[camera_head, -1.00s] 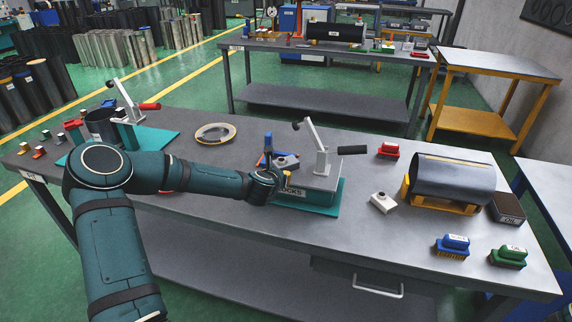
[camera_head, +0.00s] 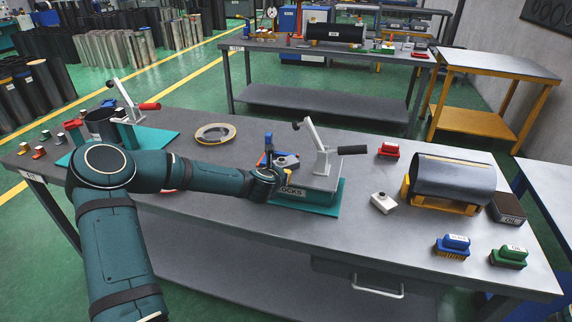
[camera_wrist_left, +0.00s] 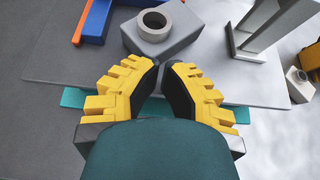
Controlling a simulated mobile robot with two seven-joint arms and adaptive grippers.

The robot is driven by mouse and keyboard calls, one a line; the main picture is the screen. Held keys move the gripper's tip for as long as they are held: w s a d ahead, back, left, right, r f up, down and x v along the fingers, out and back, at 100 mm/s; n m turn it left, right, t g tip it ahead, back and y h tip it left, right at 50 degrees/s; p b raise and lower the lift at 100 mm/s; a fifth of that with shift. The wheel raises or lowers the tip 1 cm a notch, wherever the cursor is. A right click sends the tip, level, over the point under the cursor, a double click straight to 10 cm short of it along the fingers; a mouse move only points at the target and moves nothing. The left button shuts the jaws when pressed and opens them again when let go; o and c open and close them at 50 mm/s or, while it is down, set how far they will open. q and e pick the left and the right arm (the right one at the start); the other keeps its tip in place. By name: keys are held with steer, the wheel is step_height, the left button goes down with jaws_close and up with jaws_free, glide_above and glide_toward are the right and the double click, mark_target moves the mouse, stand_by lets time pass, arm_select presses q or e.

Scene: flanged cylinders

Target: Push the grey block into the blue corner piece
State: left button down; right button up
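The grey block (camera_wrist_left: 162,30), with a round raised ring on top, sits on the grey plate of the teal-based fixture; in the head view the block (camera_head: 287,161) is partly behind my left wrist. The blue corner piece (camera_wrist_left: 97,18), with an orange strip along its side, is left of the block in the wrist view; it also shows in the head view (camera_head: 268,146). My left gripper (camera_wrist_left: 166,68) has its yellow-backed fingers drawn together, tips almost meeting, at the block's near side with nothing between them. I cannot tell whether they touch it. My right gripper is not in view.
A lever clamp (camera_head: 320,150) with a black handle stands right of the block on the fixture. A white block (camera_head: 383,203), a red block (camera_head: 388,150) and a dark cylinder on a yellow cradle (camera_head: 440,207) are farther right. A ring (camera_head: 215,133) lies behind my arm.

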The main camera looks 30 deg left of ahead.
arm_select(q)
steer(key=shift+w+a+r, duration=0.1)
steer(key=shift+w, duration=0.3)
stand_by(0.8)
steer(key=shift+s+d+b, duration=0.2)
steer(key=shift+s, duration=0.6)
steer(key=shift+s+d+b, duration=0.2)
steer(key=shift+s, duration=0.6)
steer(key=shift+s+d+b, duration=0.2)
steer(key=shift+s, duration=0.6)
